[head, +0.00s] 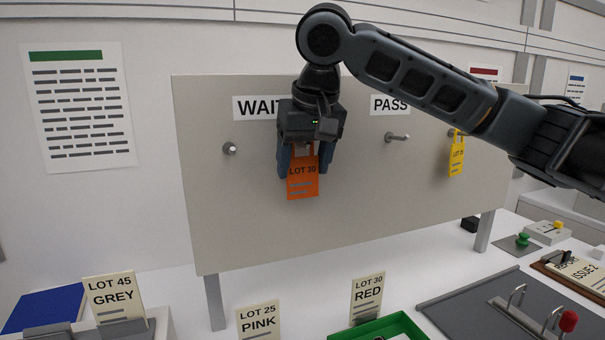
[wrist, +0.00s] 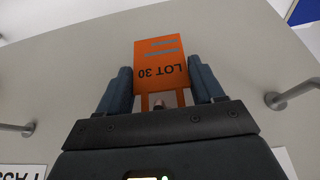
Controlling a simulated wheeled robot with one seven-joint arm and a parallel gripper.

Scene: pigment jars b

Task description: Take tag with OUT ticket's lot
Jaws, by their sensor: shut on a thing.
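My gripper (head: 304,163) is in front of the upright board, below the partly covered WAIT label (head: 256,107). It is shut on an orange tag (head: 303,187) marked LOT 30, which hangs down between the fingers. In the wrist view the orange tag (wrist: 160,60) is upside down between both fingers, with a small peg-like tip at its loop. I cannot tell whether the loop is still around a peg. A yellow tag (head: 456,160) hangs at the right of the board. A LOT 30 RED ticket (head: 367,298) stands at the green tray (head: 385,326). No OUT wording is readable.
Bare pegs stick out of the board (head: 230,235) at left (head: 229,148) and under PASS (head: 397,137). LOT 45 GREY (head: 114,298) and LOT 25 PINK (head: 258,320) tickets stand in front.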

